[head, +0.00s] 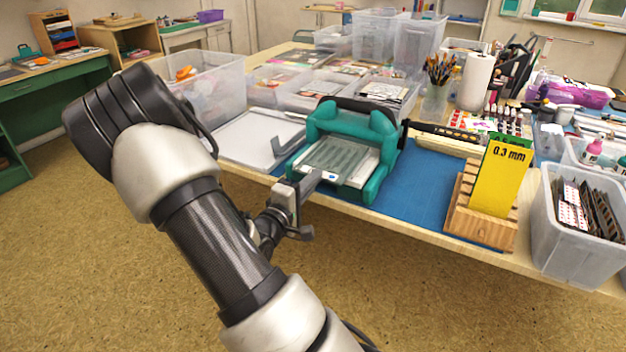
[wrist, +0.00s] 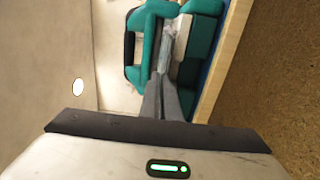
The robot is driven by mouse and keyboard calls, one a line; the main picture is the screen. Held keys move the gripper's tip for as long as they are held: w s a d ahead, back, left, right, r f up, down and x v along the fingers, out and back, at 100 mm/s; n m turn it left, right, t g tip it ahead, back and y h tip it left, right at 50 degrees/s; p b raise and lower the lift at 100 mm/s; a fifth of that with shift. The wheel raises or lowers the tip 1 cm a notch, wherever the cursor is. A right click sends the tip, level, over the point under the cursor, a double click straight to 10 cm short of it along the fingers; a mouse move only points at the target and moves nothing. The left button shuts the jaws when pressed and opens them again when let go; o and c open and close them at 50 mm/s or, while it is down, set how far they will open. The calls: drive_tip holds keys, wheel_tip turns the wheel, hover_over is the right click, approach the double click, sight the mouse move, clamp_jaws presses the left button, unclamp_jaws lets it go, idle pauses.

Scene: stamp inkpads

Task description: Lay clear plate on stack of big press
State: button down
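The big press (head: 383,140) is teal and stands on the blue mat near the table's front edge. It also shows in the wrist view (wrist: 205,25). A clear, greyish plate (head: 342,155) is over the press bed, above a white stack (head: 350,182). Whether it rests on the stack or hovers just above it I cannot tell. My gripper (head: 314,181) is at the plate's front left edge. In the wrist view its grey fingers (wrist: 166,78) are close together, with the clear plate (wrist: 165,56) seen edge-on between their tips.
A yellow plate marked 0.3 mm (head: 499,180) stands in a slotted wooden rack (head: 480,228) to the right. A white tray (head: 245,140) lies left of the press. A clear bin (head: 575,235) stands at the right. The blue mat (head: 420,190) between press and rack is bare.

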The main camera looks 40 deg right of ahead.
drive_tip(key=shift+f, duration=0.35)
idle(0.3)
drive_tip(key=c, duration=1.9)
unclamp_jaws()
drive_tip(key=shift+v, duration=2.55)
drive_tip(key=p+v, duration=0.2)
drive_tip(key=v, duration=1.5)
drive_tip(key=shift+s+a+f, duration=0.1)
drive_tip(key=shift+a, duration=0.05)
